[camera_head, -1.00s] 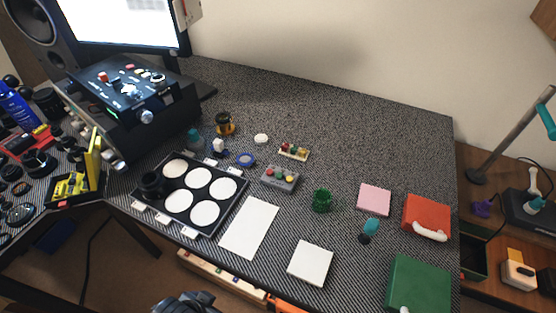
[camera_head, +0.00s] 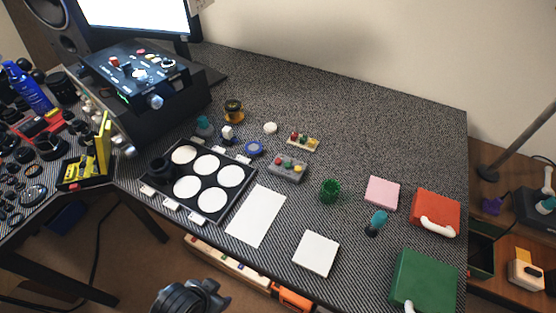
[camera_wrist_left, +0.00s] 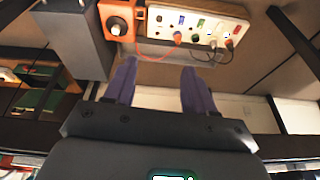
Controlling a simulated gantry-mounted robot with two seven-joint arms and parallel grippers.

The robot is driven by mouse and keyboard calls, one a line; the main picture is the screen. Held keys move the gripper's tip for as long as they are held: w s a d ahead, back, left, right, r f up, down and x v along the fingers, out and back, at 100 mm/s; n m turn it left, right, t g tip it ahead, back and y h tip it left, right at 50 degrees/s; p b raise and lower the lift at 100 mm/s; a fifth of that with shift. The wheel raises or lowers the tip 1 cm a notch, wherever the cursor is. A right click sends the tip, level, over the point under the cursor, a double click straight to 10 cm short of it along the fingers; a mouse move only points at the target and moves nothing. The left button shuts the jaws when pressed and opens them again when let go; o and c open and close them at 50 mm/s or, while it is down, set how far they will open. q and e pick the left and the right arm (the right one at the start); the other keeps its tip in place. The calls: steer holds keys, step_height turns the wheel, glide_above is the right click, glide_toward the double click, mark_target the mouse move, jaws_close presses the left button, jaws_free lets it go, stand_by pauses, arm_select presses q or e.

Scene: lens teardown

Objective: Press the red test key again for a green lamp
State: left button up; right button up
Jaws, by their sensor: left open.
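A grey key box (camera_head: 287,169) lies on the dark textured desk, right of the black tray. Its top carries small round keys, including a red, a green and a yellow one. Just behind it is a cream block (camera_head: 303,141) with red, yellow and green pieces on top. I cannot tell whether any lamp is lit. In the left wrist view my left gripper (camera_wrist_left: 158,88) is open and empty, its two purple fingers apart. It points at a white power strip, away from the key box. My right gripper cannot be made out.
A black tray (camera_head: 211,217) with white discs lies left of the key box. A green cup (camera_head: 330,190), a white sheet (camera_head: 256,215) and a white square (camera_head: 316,253) lie nearby. A black instrument (camera_head: 140,68) stands at the back left. The desk's back right is clear.

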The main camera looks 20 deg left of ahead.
arm_select(q)
jaws_close()
stand_by(1.3)
